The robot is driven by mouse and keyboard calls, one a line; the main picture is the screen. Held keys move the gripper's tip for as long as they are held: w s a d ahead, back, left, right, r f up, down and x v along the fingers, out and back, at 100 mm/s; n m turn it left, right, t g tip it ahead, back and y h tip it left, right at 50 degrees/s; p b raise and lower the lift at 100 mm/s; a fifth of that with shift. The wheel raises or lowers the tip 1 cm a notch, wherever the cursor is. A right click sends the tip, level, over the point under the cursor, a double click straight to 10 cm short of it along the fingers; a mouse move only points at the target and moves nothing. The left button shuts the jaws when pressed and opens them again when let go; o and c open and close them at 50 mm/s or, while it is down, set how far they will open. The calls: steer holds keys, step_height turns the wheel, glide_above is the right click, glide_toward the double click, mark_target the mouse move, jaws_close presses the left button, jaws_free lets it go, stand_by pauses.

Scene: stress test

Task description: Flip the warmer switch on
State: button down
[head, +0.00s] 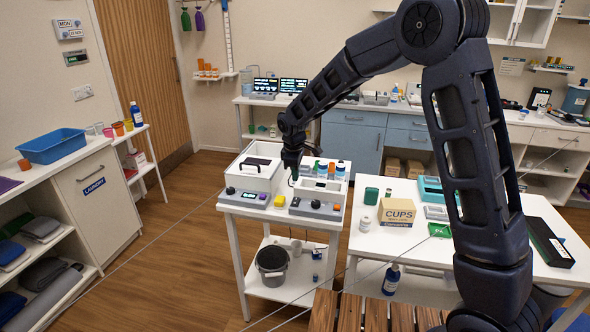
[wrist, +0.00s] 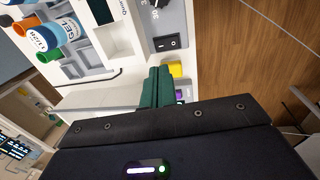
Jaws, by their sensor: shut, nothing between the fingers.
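The warmer (head: 318,202) is a white unit with a grey front panel on the small white table, with several bottles in its top. In the wrist view its panel (wrist: 178,20) shows a black dial and a black rocker switch (wrist: 166,43). I cannot tell which way the rocker is set. My gripper (head: 292,180) is above the left part of the warmer, pointing down. In the wrist view its green fingers (wrist: 158,86) are shut together and empty, close to the switch. I cannot tell whether they touch the panel.
A bottle labelled GEL (wrist: 60,34) sits in the warmer. A table with a CUPS box (head: 399,212) is at the right.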

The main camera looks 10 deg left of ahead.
mark_target(296, 198)
steer(key=f, duration=0.3)
steer(key=w+f, duration=0.1)
steer(key=f, duration=0.5)
steer(key=shift+w, duration=0.15)
steer(key=shift+f, duration=0.1)
